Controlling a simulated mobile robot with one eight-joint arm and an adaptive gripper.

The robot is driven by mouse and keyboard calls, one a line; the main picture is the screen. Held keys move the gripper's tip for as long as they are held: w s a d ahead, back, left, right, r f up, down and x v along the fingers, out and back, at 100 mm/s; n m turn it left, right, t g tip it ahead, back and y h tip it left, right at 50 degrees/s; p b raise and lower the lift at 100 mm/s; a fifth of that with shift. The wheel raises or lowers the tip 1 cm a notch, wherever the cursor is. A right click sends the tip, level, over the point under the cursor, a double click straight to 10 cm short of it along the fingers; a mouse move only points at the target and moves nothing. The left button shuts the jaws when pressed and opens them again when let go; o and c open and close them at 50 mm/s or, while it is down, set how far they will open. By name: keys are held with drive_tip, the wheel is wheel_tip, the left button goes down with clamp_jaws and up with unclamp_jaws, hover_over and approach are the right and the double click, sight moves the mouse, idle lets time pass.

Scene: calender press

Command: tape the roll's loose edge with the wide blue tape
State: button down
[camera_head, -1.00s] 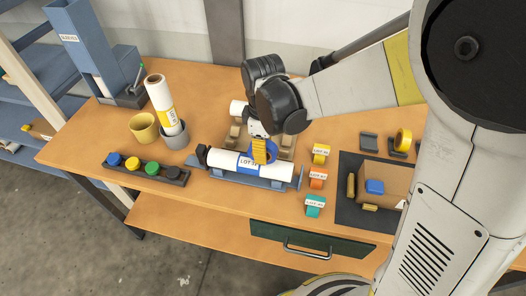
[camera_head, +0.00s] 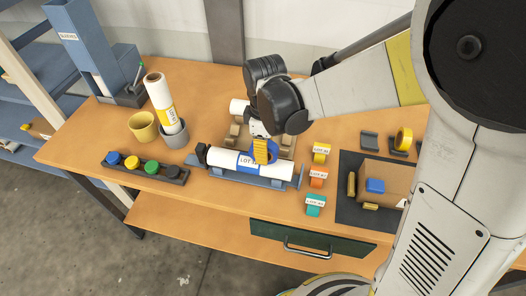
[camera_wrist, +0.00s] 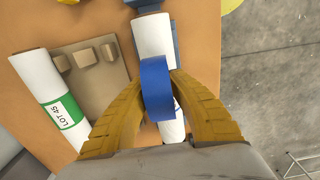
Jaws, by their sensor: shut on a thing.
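My gripper (camera_wrist: 158,98) is shut on the wide blue tape (camera_wrist: 157,86), with a yellow finger on each side of it. In the head view my gripper (camera_head: 262,151) is over the middle-right part of a white roll (camera_head: 222,155) with a blue LOT label (camera_head: 250,162). The roll lies in a blue-grey cradle (camera_head: 235,178). In the wrist view the tape covers the middle of the white roll (camera_wrist: 152,35). I cannot tell whether the tape touches the roll. The loose edge cannot be made out.
Behind is another white roll with a green LOT 45 label (camera_wrist: 67,112). A tray of colored caps (camera_head: 146,168) is left. A yellow tape roll (camera_head: 403,138) is at right.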

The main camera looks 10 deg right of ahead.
sight(277, 150)
drive_tip(key=shift+s+d, duration=0.15)
drive_tip(key=shift+d, duration=0.3)
drive_tip(key=shift+d, duration=0.15)
drive_tip(key=shift+s+d, duration=0.25)
drive_tip(key=shift+d, duration=0.15)
drive_tip(key=shift+d, duration=0.1)
drive_tip(key=shift+s+d, duration=0.15)
drive_tip(key=shift+d, duration=0.3)
drive_tip(key=shift+d, duration=0.1)
idle(0.3)
drive_tip(key=shift+s+d+f, duration=0.1)
drive_tip(key=shift+s+d, duration=0.15)
drive_tip(key=shift+d, duration=0.2)
